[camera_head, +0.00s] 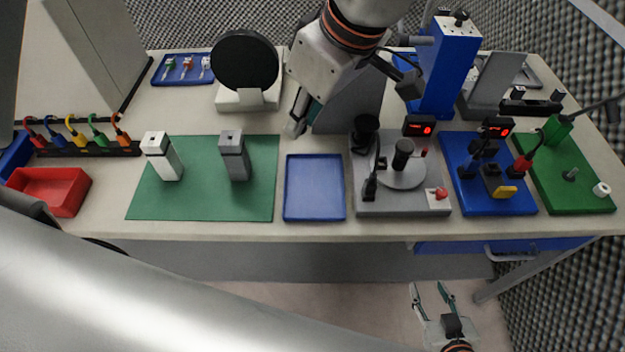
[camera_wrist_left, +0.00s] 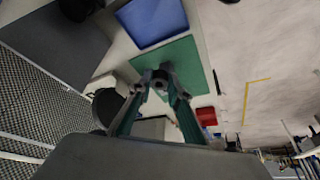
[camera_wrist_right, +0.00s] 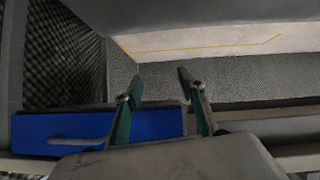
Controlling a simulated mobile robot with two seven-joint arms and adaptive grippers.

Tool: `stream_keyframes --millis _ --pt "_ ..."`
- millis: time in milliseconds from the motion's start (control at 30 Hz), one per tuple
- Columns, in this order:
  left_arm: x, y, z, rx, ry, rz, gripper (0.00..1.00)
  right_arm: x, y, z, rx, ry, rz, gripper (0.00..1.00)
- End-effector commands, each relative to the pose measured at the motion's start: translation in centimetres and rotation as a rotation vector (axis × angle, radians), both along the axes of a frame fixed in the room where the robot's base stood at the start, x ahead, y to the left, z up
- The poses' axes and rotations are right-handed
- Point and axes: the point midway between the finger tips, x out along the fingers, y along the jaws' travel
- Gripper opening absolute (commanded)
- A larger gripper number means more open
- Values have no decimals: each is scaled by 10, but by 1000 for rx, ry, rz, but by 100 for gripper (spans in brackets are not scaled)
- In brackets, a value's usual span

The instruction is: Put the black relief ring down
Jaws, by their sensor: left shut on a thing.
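My left gripper (camera_head: 297,128) hangs over the back of the bench, behind the gap between the green mat (camera_head: 205,205) and the empty blue tray (camera_head: 314,188). In the left wrist view, its fingertips (camera_wrist_left: 160,78) are shut on a small dark ring, the black relief ring (camera_wrist_left: 160,85), with the mat and tray below. The ring cannot be made out in the head view. My right gripper (camera_head: 432,292) is open and empty, in front of the bench and below its top; it also shows open in the right wrist view (camera_wrist_right: 160,85).
A light block (camera_head: 163,160) and a grey block (camera_head: 233,160) stand on the mat. A black disc on a stand (camera_head: 245,62) is behind them. A grey fixture plate (camera_head: 375,207) with a turntable is right of the tray. A red bin (camera_head: 62,192) sits left.

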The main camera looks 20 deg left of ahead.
Motion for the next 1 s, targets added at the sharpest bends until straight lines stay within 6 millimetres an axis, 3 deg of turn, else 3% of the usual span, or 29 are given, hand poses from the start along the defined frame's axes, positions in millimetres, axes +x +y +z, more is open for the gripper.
stream_keyframes --millis 167,700,1000 --pt "-3 -3 -24 5 4 22 6 -2 0 -4 0 7 0 40" --pt "-3 -2 -147 2 3 20 6 2 0 7 2 -5 1 40" --pt "-3 -2 -169 4 1 20 6 3 0 9 1 -7 1 40"
